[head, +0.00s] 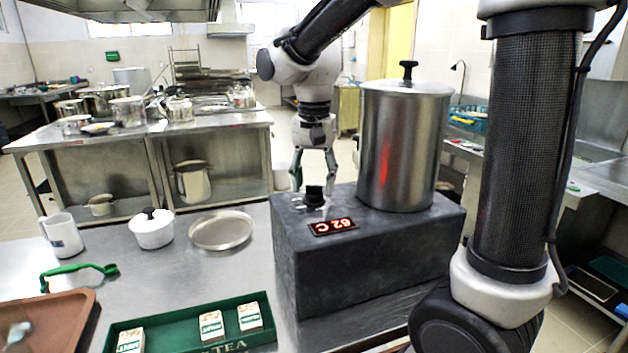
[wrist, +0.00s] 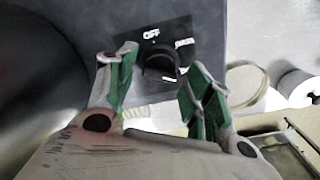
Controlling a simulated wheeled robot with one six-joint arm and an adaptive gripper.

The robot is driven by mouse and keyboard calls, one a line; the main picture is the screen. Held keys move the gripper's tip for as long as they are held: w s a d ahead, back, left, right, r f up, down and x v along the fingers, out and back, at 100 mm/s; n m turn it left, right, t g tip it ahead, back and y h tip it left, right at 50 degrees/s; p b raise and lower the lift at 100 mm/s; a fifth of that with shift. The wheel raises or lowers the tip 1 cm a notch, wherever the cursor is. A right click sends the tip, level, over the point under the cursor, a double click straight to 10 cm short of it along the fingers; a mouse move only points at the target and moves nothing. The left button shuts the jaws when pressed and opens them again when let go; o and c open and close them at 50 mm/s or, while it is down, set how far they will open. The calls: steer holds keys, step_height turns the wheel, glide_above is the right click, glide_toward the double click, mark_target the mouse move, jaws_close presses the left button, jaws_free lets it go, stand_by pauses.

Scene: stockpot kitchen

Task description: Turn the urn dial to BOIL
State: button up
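The urn (head: 403,145) is a tall steel cylinder with a black lid knob, standing on a dark block (head: 375,250). The urn dial is a small black knob (head: 314,197) on the block's top, left of the urn. In the wrist view the dial (wrist: 160,64) has a white OFF label (wrist: 151,33) beyond it and another white label (wrist: 185,43), unreadable, at its upper right. A small pale mark shows on the knob; its setting is unclear. My gripper (head: 313,180) points down over the dial, open, with green-padded fingers on either side; contact is not clear.
A red display (head: 333,227) on the block reads 62 C, upside down. A white lidded pot (head: 151,230), a round metal plate (head: 221,230), a white mug (head: 61,235) and a green tea tray (head: 180,325) stand on the steel counter to the left.

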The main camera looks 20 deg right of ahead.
step_height(320, 180, up, 12)
stand_by(0.7)
steer(key=shift+s, duration=0.1)
